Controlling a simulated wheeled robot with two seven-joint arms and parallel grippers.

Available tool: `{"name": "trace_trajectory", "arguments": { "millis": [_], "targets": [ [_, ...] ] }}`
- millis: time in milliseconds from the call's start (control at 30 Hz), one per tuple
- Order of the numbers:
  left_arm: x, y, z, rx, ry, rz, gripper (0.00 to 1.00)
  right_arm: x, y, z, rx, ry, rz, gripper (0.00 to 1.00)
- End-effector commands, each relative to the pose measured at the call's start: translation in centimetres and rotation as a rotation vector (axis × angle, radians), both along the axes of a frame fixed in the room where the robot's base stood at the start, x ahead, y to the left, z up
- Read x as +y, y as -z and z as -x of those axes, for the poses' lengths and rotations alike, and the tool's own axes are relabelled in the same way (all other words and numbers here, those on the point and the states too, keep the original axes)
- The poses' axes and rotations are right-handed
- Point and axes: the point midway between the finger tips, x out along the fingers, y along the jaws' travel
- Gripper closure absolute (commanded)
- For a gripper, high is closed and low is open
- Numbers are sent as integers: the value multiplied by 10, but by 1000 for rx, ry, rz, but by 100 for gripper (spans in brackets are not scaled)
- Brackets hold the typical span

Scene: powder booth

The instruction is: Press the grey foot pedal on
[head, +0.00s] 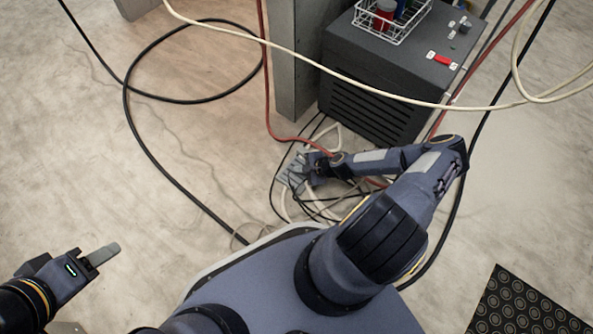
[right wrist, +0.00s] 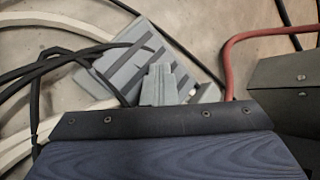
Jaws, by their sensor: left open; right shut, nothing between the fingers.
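The grey foot pedal (head: 291,180) lies on the floor among cables, left of the dark cabinet's foot. In the right wrist view the pedal (right wrist: 112,68) is a flat, grey, ribbed plate lying at a slant, with black cables across its left part. My right gripper (head: 306,170) is shut and empty, right at the pedal. Its grey fingertips (right wrist: 165,84) cover part of the plate in the right wrist view. I cannot tell whether they touch it, nor whether the plate is pushed down. My left gripper (head: 105,254) is open and empty at the lower left, far from the pedal.
A dark cabinet (head: 375,85) with a wire basket (head: 392,16) and a red switch stands behind, beside a grey post (head: 295,60). A cream hose (head: 345,75) hangs across the view. Black cables loop over the floor. A patterned black mat (head: 525,305) lies lower right. The left floor is mostly free.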

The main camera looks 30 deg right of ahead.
Motion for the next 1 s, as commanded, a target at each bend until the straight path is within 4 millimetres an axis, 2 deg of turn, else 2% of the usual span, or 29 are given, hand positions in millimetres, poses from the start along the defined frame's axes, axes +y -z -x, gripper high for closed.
{"name": "trace_trajectory", "arguments": {
  "millis": [533,1000],
  "targets": [
    [0,0,0,0,0,0,53,0,1,1,2,1,0,100],
    [0,1,0,0,0,0,53,-2,12,1,3,3,3,100]
  ]
}}
